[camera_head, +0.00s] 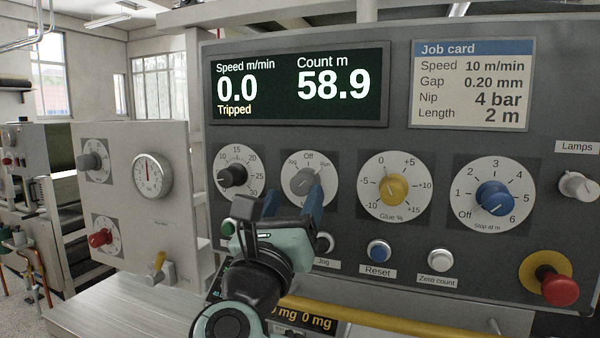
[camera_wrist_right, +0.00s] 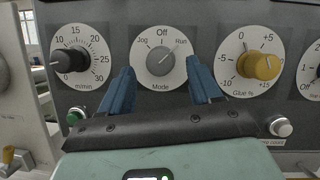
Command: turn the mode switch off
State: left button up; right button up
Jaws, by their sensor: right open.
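The mode switch (camera_head: 303,183) is a grey knob on a white round dial marked Jog, Off and Run. It also shows in the right wrist view (camera_wrist_right: 160,61), where its pointer line aims up and right at Run. My right gripper (camera_head: 292,201) is open, its blue fingers pointing at the panel just below the knob. In the right wrist view the fingers frame the dial from the lower left and right, with the knob between them in the picture. I cannot tell whether either finger touches it. My left gripper is not in view.
The black m/min knob (camera_head: 232,176) is left of the mode dial, the yellow Glue knob (camera_head: 393,188) right of it. The blue Reset button (camera_head: 379,251) and red emergency button (camera_head: 559,289) sit lower. The display (camera_head: 300,86) reads 0.0, 58.9 and Tripped. A yellow bar (camera_head: 370,318) runs below.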

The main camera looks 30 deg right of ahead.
aim_at(299, 186)
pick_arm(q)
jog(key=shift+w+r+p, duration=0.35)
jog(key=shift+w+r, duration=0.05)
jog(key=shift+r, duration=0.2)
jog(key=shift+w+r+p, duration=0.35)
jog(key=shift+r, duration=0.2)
pick_arm(e)
jog(key=shift+x, duration=2.3)
jog(key=c, duration=1)
